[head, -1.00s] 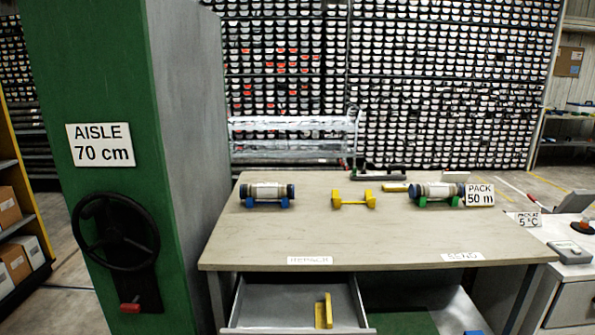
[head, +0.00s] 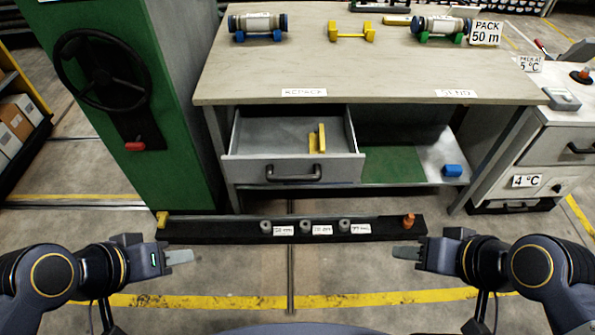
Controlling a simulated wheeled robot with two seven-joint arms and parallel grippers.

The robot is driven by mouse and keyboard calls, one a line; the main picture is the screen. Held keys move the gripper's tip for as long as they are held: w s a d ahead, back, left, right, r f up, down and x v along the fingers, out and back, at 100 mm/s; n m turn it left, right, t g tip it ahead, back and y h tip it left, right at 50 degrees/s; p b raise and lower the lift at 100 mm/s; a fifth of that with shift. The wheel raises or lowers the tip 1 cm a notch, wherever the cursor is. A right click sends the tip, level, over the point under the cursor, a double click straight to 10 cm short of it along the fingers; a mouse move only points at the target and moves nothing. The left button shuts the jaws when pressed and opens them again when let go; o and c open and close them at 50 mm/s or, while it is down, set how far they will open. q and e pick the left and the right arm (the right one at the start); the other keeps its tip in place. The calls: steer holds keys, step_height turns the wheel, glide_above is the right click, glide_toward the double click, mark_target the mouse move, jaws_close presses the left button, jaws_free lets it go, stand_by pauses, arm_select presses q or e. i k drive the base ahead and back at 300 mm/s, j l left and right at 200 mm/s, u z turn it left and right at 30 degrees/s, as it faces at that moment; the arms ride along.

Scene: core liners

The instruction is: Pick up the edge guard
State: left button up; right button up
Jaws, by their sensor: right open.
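A yellow angled piece (head: 317,138), which looks like the edge guard, stands in the open drawer (head: 250,135) under the workbench, right of the drawer's middle. My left gripper (head: 180,256) is in front of the bench at the lower left, well apart from the drawer. It is seen side-on, so its jaw gap does not show. My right gripper (head: 405,252) is at the lower right, pointing inward, open and empty. Neither gripper touches the yellow piece.
The workbench (head: 400,80) carries two liners on blue and green stands and an empty yellow stand (head: 350,33). A black rail (head: 230,226) with grey pegs lies low before the drawer. A green cabinet (head: 90,130) stands left, a white cabinet (head: 540,150) right.

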mark_target(317, 140)
steer(key=i+u, duration=0.45)
steer(key=i, duration=0.6)
